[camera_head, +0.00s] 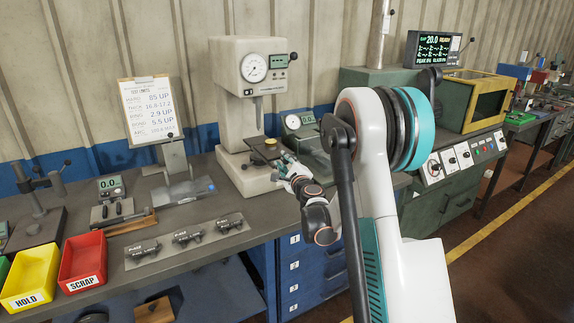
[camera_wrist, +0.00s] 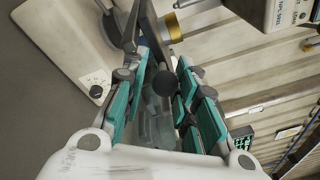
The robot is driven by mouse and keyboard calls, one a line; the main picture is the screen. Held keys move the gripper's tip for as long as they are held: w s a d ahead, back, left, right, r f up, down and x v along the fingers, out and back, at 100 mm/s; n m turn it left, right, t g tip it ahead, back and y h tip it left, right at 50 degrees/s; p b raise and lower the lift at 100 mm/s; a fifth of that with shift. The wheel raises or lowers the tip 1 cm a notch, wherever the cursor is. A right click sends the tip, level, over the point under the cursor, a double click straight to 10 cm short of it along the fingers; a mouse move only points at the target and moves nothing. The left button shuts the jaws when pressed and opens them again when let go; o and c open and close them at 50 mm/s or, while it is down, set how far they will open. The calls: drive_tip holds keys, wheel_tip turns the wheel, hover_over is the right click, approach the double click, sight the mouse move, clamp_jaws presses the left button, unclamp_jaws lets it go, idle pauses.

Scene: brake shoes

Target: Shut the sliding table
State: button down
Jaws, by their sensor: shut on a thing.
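A cream bench machine (camera_head: 250,95) with a round dial stands at the back of the bench. The dark plate I take for its sliding table (camera_head: 262,154) sits low at its front, with a small brass-coloured part (camera_head: 270,141) on top. That brass-coloured part also shows in the wrist view (camera_wrist: 174,27). My gripper (camera_head: 285,161) is at the right front of the plate. In the wrist view its teal fingers (camera_wrist: 164,80) close around a dark round knob (camera_wrist: 165,84). The link from knob to plate is hidden, and I cannot tell how far out the plate is.
A green cabinet (camera_head: 445,195) stands right of my arm.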

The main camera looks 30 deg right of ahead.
sight(282, 157)
drive_tip(key=w, duration=0.3)
drive_tip(key=shift+w+d+r, duration=0.1)
drive_tip(key=shift+d, duration=0.05)
drive_tip(key=c, duration=1.5)
unclamp_jaws()
drive_tip(key=shift+o, duration=0.4)
drive_tip(key=shift+s+d+r, duration=0.1)
drive_tip(key=shift+s+r, duration=0.1)
drive_tip(key=shift+s, duration=0.1)
drive_tip(key=shift+w+f, duration=0.1)
